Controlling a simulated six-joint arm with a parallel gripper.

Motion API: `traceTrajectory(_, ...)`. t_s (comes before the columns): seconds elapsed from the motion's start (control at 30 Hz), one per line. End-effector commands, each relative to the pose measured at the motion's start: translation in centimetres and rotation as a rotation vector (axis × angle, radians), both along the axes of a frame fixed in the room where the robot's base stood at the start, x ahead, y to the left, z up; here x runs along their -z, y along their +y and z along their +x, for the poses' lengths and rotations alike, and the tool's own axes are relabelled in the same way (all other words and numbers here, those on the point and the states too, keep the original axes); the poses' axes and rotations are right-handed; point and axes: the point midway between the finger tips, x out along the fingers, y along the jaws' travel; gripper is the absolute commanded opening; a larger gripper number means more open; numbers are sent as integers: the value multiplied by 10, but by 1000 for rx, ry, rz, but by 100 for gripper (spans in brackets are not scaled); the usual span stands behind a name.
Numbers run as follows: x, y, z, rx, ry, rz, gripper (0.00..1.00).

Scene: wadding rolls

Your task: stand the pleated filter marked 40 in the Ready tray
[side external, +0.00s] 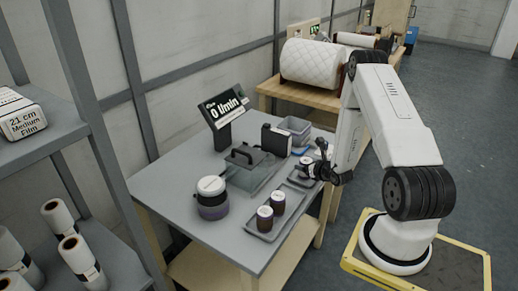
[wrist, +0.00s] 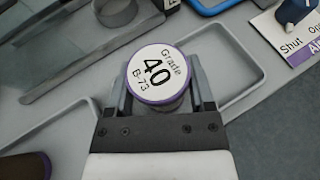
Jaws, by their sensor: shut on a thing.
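The pleated filter, with a white top reading "Grade 40 B-73" and a purple rim, is in the wrist view (wrist: 157,74). My gripper (wrist: 158,88) is shut on it, one finger on each side. The filter appears upright, its label facing the wrist camera. In the side view, my gripper (side external: 320,171) holds the filter (side external: 306,163) over a grey tray at the table's right edge. That tray also shows in the wrist view (wrist: 262,78). I cannot tell whether the filter's base touches it. No "Ready" marking is readable.
Another grey tray (side external: 251,236) holds two dark, white-topped filters (side external: 265,218). A purple-banded pot (side external: 212,200), a clear-lidded fixture (side external: 246,165), a display reading "0 l/min" (side external: 228,108) and a grey bin (side external: 295,128) stand nearby. A blue knob (wrist: 295,10) sits by a "Shut" label.

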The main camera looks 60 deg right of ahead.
Motion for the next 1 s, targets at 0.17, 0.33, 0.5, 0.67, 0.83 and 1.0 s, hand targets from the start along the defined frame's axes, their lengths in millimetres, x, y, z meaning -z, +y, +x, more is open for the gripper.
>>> traceTrajectory(0.17, 5, 0, 0, 0, -1, 0, 0)
traceTrajectory(0.33, 4, 0, 0, 0, -1, 0, 0)
traceTrajectory(0.5, 7, 0, 0, 0, -1, 0, 0)
traceTrajectory(0.67, 7, 0, 0, 0, -1, 0, 100)
traceTrajectory(0.83, 7, 0, 0, 0, 0, 0, 100)
traceTrajectory(1.0, 5, 0, 0, 0, -1, 0, 100)
